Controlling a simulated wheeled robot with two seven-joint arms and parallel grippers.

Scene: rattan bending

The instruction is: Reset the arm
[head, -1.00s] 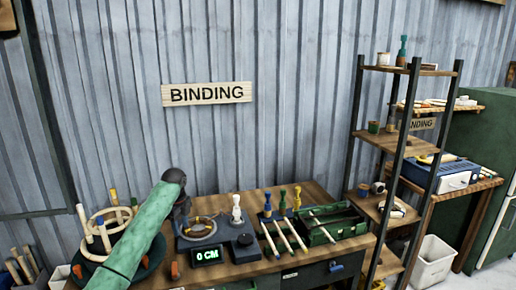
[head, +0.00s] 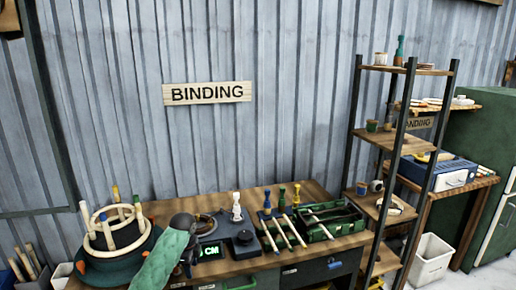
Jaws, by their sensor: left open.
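My left arm comes up from the bottom left in a green sleeve. Its dark left gripper (head: 188,258) hangs by the front edge of the wooden workbench (head: 315,192), in front of the measuring device (head: 232,243). I see nothing held in it, though its fingertips are small and dark. It partly covers the device's display, where the letters "CM" still show. My right gripper is not in view.
A round stand with a pale ring and upright pegs (head: 113,235) is at the left. A green tray (head: 330,222), colored-top tools and pale sticks lie on the bench. A shelf rack (head: 397,145) stands right, beside a white bin (head: 432,258).

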